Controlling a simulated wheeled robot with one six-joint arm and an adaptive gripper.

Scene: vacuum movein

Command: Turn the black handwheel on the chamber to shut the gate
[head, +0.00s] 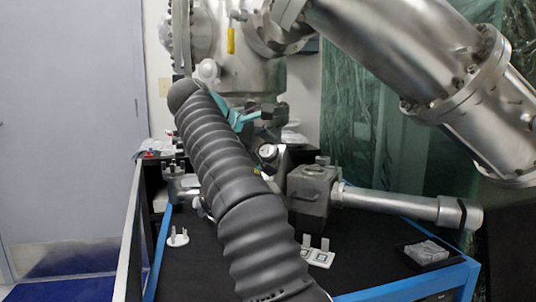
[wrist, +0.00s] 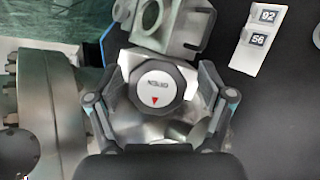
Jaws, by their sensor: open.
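The black handwheel (wrist: 137,67) is centred in the wrist view. Its pale round face carries a red triangle and small lettering that looks like "OPEN", upside down in the picture. My gripper (wrist: 157,78) is open, with one finger on the left and one on the right of the wheel. The fingers are close to the rim; I cannot tell whether they touch it. In the head view a small pale disc (head: 267,152), probably the wheel's face, shows just right of my grey ribbed arm. My arm hides much of that area. The steel chamber (head: 250,75) stands behind.
A grey block with a round opening (wrist: 155,22) sits just beyond the wheel. A large bolted flange (wrist: 48,105) is close on the left. A marker plate (head: 318,256) lies on the black, blue-edged table. A small dark tray (head: 428,254) sits at the right.

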